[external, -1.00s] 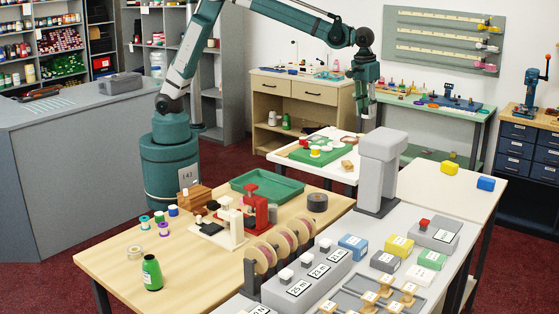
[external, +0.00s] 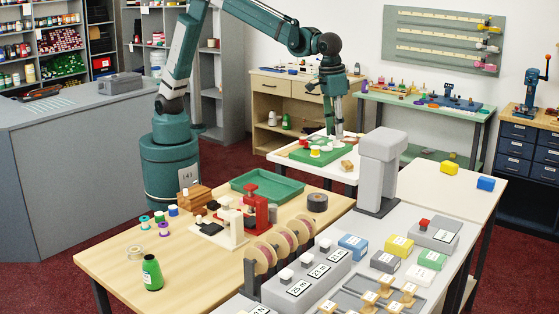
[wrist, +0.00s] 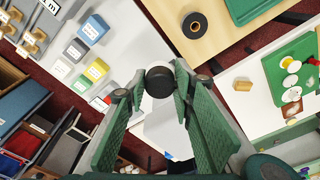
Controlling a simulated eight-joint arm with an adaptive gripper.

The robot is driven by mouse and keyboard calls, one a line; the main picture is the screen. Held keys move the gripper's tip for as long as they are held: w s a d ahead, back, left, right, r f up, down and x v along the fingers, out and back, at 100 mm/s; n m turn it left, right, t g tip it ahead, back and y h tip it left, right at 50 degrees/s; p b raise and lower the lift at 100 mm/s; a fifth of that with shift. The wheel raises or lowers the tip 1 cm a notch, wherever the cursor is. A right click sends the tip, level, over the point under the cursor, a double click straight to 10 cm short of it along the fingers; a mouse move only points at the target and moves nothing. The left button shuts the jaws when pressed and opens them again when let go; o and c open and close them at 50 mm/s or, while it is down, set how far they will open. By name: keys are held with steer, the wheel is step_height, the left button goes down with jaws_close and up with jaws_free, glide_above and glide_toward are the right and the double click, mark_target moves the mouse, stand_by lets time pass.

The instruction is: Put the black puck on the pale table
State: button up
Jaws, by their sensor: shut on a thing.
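My gripper (external: 336,133) hangs over the back of the small white table (external: 342,174) in the external view. In the wrist view my gripper (wrist: 164,84) is shut on the black puck (wrist: 159,86), which sits between its fingertips. A pale face shows just behind the puck's upper edge. The puck is too small to make out in the external view. The white table also shows at the right of the wrist view (wrist: 238,105). I cannot tell the gap between the puck and the tabletop.
A green board (external: 318,151) with small white pieces and a tan block (external: 347,165) stand on the white table. A grey column (external: 377,170) rises in front of it on the right. A dark roll (external: 317,202) lies on the wooden table (external: 215,268).

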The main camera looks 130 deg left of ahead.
steer(key=s+d+m, duration=0.2)
steer(key=s+d, duration=0.1)
steer(key=d, duration=1.5)
steer(key=m, duration=0.6)
glide_above(163, 263)
step_height(163, 263, down, 23)
steer(key=shift+h, duration=0.4)
steer(key=shift+f, duration=0.1)
steer(key=shift+f+b, duration=0.4)
steer(key=shift+f, duration=2.7)
steer(key=shift+w, duration=0.1)
